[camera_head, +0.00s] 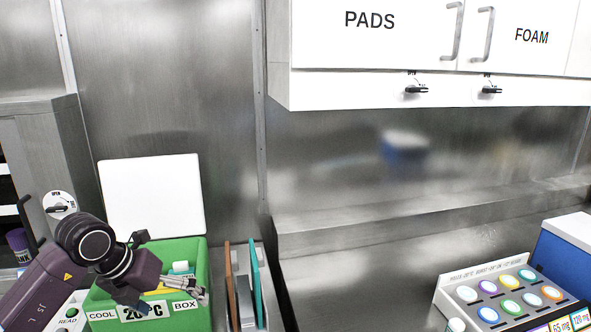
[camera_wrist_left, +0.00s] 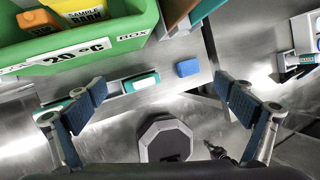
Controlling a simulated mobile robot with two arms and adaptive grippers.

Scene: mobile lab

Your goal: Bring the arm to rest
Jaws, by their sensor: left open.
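My left arm comes in from the left of the head view, and its dark purple wrist is in front of the green cool box (camera_head: 198,262). My left gripper (camera_head: 172,268) is open, with its fingers pointing right across the front of the box. In the left wrist view the blue-padded fingers (camera_wrist_left: 166,102) are wide apart with nothing between the pads. The green box (camera_wrist_left: 142,22) is beyond them at the upper left, holding a yellow sample item (camera_wrist_left: 85,10) and an orange item (camera_wrist_left: 38,20). My right gripper is in neither view.
The box's white lid (camera_head: 152,195) stands raised behind it. Upright orange and teal panels (camera_head: 256,280) stand just right. A tray of coloured round caps (camera_head: 510,295) and a blue box (camera_head: 562,258) are at far right. A small blue block (camera_wrist_left: 187,68) lies on the metal surface.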

